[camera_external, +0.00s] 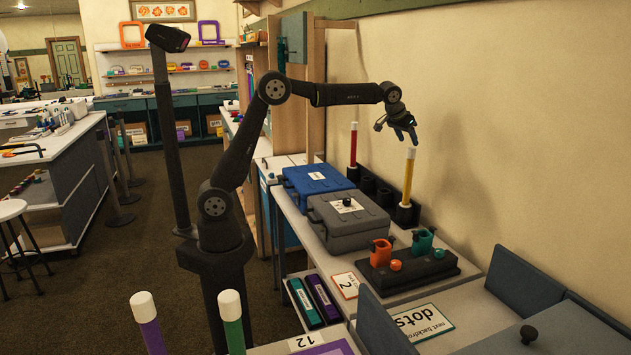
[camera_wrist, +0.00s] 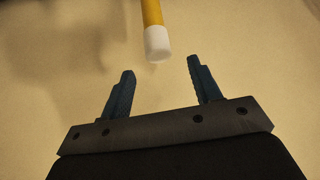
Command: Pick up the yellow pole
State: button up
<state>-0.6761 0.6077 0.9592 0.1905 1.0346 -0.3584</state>
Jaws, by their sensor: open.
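The yellow pole (camera_external: 408,178) with a white cap stands upright in a black holder (camera_external: 405,213) against the wall, at the right in the external view. Its capped end also shows at the top of the wrist view (camera_wrist: 152,22), past and between the fingertips. My gripper (camera_external: 403,131) is open and empty, with blue fingers, just above and slightly left of the pole's cap in the external view. In the wrist view my gripper's fingers (camera_wrist: 160,68) are spread apart, and the pole is not between them.
A red pole (camera_external: 353,146) stands in a black holder to the left. A blue case (camera_external: 316,180) and a grey case (camera_external: 346,218) lie on the counter. An orange and a teal piece sit on a black base (camera_external: 412,270). Purple and green poles (camera_external: 233,325) stand in front.

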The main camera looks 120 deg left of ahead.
aim_at(410, 149)
jog(key=shift+d+x, duration=0.15)
jog(key=shift+x, duration=1.55)
jog(key=shift+d+x, duration=0.1)
jog(key=shift+x, duration=1.6)
jog(key=shift+f, duration=0.2)
grip_shut()
